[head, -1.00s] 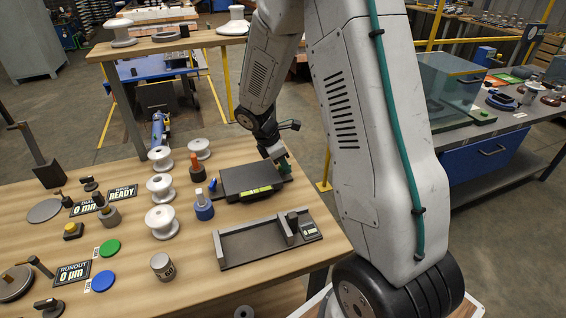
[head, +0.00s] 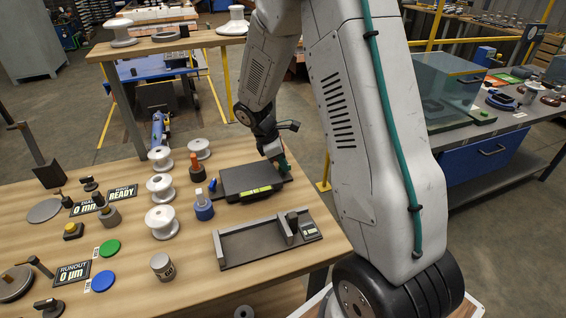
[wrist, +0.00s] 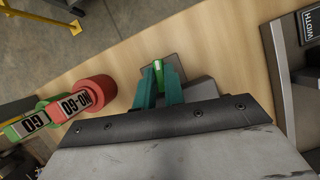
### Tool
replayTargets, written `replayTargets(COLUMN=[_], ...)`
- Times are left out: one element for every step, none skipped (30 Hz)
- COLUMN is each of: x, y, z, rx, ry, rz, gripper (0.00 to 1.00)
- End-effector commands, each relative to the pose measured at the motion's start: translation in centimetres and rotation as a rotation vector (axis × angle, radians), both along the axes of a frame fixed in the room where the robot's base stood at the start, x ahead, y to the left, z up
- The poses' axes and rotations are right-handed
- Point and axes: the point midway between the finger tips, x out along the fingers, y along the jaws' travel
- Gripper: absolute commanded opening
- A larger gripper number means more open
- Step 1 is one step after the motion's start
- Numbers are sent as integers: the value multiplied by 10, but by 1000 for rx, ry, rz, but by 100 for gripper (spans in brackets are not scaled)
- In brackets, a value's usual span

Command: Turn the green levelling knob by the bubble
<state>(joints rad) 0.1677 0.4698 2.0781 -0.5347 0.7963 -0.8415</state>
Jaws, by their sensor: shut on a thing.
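The green levelling knob (wrist: 158,72) shows in the wrist view between the two teal fingers of my gripper (wrist: 158,88). The fingers are shut on it, one on each side, and hide part of it. In the head view my gripper (head: 281,162) is at the far right corner of a dark levelling plate (head: 236,179); the knob cannot be made out clearly there. The yellow-green bubble vial (head: 257,189) lies along the plate's near edge. The bubble's exact position is too small to tell.
In the wrist view, a red NO-GO gauge (wrist: 92,92) and a green GO gauge (wrist: 30,124) lie left of my gripper. In the head view, a grey fixture (head: 255,241) stands in front of the plate. White spools (head: 161,220) and a blue-based post (head: 204,208) stand left.

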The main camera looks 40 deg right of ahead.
Motion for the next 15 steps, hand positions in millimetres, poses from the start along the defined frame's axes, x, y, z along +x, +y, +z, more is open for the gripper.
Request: replayTargets(x=[2, 2, 2, 2, 2, 2, 2, 3, 3, 3, 3, 3, 3, 3, 4], y=[0, -1, -1, -1, -1, -1, -1, -1, -2, -2, -2, -2, -2, -2, -2], z=[0, 0, 1, 1, 1, 1, 0, 0, 1, 1, 1, 1, 1, 1, 1], rx=[0, 0, -1, 0, 0, 0, 0, -1, 0, 0, -1, 0, 0, -1, 0], ry=[-2, -2, -1, -3, -3, -2, -2, -3, -2, -2, -3, -3, -2, -3, -4], rz=[-37, -65, -100, -129, -155, -192, -220, -247, -283, -309, -333, -367, -392, -414, -444], gripper=[0, 0, 0, 0, 0, 0, 0, 0, 0, 0, 0, 0, 0, 0, 0])
